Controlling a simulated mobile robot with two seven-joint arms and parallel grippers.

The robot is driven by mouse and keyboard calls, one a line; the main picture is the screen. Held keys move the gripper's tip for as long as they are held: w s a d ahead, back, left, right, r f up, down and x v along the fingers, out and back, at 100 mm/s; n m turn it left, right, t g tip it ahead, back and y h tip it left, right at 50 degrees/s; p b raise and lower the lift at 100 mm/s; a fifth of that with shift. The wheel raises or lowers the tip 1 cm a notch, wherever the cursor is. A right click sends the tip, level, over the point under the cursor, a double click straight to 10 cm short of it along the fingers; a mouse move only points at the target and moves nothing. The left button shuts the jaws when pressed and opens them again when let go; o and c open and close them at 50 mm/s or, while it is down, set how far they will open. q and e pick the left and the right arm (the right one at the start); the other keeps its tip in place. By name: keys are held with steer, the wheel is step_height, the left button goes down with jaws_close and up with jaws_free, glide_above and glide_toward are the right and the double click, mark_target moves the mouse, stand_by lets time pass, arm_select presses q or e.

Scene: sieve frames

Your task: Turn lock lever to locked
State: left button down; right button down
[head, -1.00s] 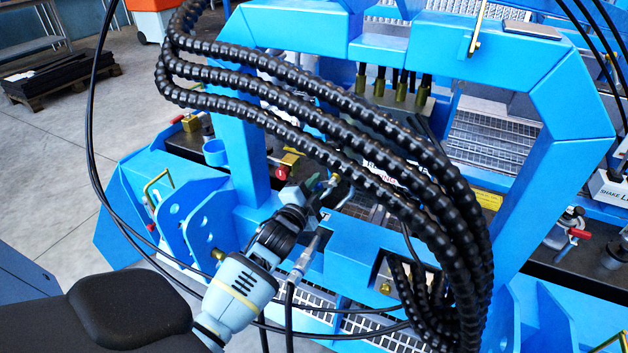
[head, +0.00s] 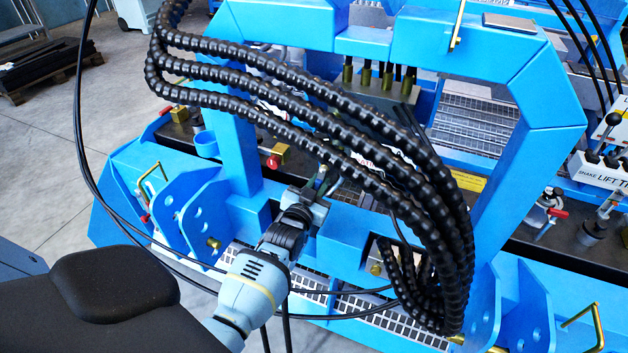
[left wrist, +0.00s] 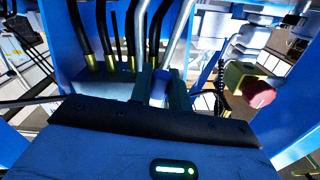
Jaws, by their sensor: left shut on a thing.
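My left gripper (head: 321,186) comes in from the lower left. It is at the lower bar of the blue frame (head: 350,240), partly behind the black hose bundle. In the left wrist view its two dark fingers (left wrist: 161,88) are close together around a small blue and grey part. This looks like the end of a bent grey metal rod, the lock lever (left wrist: 180,38). In the head view the fingers and hoses hide the lever, so I cannot tell its angle. My right gripper is not in view.
Thick black ribbed hoses (head: 270,100) arch across the frame close above my left wrist. A brass block with a red knob (head: 277,157) sits left of the gripper. Blue plates with holes (head: 187,212) stand nearer left. Thin black cables hang around my forearm.

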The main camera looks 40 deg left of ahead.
arm_select(q)
steer(key=shift+d+n, duration=0.4)
steer(key=shift+n, duration=0.6)
steer(key=shift+w+f+p, duration=0.1)
steer(key=shift+p, duration=0.2)
steer(key=c, duration=1.3)
jaws_free()
steer(key=shift+s+d, duration=0.1)
steer(key=shift+s, duration=0.2)
steer(key=p+v, duration=0.1)
steer(key=v, duration=0.6)
steer(key=shift+s+p, duration=0.1)
steer(key=shift+p, duration=0.25)
